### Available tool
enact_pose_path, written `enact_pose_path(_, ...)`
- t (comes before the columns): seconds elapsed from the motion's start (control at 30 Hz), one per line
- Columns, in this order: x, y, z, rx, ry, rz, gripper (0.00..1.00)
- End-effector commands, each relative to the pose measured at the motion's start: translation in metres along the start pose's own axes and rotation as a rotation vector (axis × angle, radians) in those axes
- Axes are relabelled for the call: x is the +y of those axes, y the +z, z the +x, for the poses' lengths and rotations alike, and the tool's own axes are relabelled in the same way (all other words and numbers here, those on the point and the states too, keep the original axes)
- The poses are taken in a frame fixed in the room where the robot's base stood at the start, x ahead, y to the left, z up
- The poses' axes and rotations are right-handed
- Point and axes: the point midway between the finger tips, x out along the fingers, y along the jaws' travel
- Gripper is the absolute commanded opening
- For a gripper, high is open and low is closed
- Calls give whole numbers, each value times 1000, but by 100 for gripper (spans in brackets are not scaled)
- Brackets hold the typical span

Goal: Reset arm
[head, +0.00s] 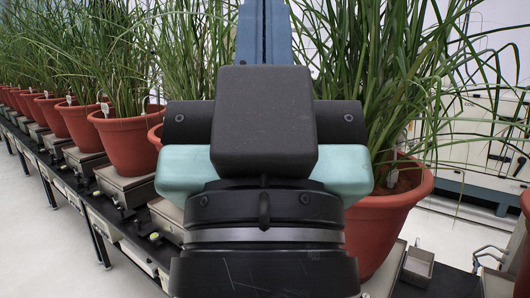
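My gripper (265,120) fills the middle of the head view, seen from behind. It has a black box-shaped housing, a pale teal body and a black and grey wrist below. A blue grooved part (264,32) rises above the housing to the top edge. The fingertips cannot be made out, so I cannot tell whether they are open or shut or hold anything. A terracotta pot (400,215) with tall green grass stands behind my gripper at the right, partly hidden by it.
A row of grass-filled pots, such as this one (126,142), stands on scales (108,182) along a dark bench at the left. Another pot (525,240) is cut off at the right edge. Pale floor (45,250) is clear at lower left.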

Motion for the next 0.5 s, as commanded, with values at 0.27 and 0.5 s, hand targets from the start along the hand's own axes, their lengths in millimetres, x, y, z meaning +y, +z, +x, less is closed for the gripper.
enact_pose_path(0.27, 0, -70, 75, -1, 1, -1, 0)
enact_pose_path(0.5, 0, -120, 128, -1, 1, -1, 0)
